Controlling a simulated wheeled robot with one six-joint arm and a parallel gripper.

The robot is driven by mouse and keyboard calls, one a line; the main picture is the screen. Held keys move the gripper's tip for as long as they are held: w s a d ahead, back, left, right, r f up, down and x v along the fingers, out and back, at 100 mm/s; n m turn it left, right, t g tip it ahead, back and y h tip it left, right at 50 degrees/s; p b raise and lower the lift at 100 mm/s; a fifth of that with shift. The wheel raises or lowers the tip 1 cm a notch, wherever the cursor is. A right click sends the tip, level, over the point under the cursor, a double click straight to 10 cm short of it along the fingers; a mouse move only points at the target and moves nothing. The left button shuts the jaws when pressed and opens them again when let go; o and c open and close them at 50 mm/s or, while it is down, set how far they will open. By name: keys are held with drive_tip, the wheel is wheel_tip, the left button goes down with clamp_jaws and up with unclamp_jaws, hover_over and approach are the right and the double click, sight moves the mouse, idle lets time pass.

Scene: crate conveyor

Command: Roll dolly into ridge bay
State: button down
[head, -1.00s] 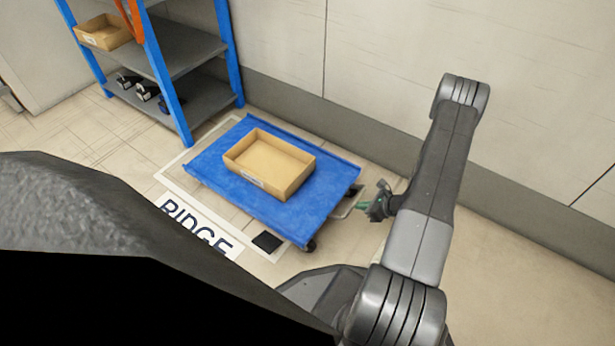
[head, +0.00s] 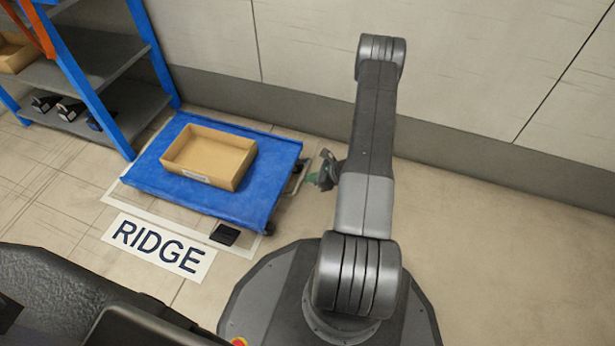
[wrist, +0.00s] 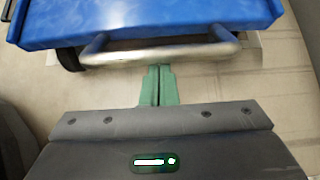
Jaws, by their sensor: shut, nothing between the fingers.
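The blue dolly (head: 240,207) stands on the floor inside the white outline of the bay marked RIDGE (head: 160,246). An open cardboard box (head: 210,156) sits on its deck. The dolly's metal handle (wrist: 160,52) sticks out from its right end and also shows in the head view (head: 296,178). My gripper (wrist: 158,72) is shut and empty, its green fingertips just short of the handle bar in the wrist view. In the head view my gripper (head: 311,179) is beside the handle's outer end. Whether the fingertips touch the bar I cannot tell.
A blue-framed shelf (head: 100,50) with grey boards stands at the upper left, close to the dolly's far left corner. A wall (head: 430,118) runs behind the dolly. A small black pad (head: 225,234) lies by the bay's near edge. The floor on the right is clear.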

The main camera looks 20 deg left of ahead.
drive_tip(key=shift+a, duration=4.15)
drive_tip(key=d, duration=1)
drive_tip(key=shift+s, duration=0.1)
drive_tip(key=a, duration=0.9)
drive_tip(key=shift+a, duration=0.4)
